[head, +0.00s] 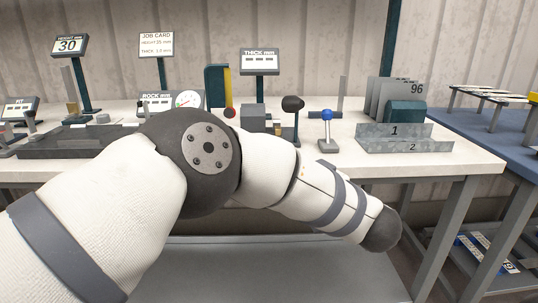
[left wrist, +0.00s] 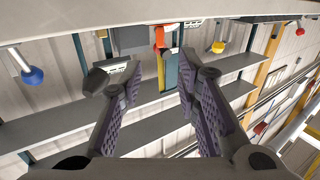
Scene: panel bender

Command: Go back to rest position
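My left arm crosses the head view from the lower left, in front of the workbench (head: 455,168), and its dark end (head: 383,231) is at the right, in front of and below the bench edge. No gripper fingers show in the head view. In the left wrist view my left gripper (left wrist: 158,64) is open, its two dark ribbed fingers well apart. Nothing is held between them. My right gripper and right arm are in no view.
On the bench stand a blue-knobbed lever (head: 327,130), a dial gauge (head: 187,100), sign displays (head: 259,61) and a rack of grey sheets (head: 390,98). A blue table (head: 500,130) stands right.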

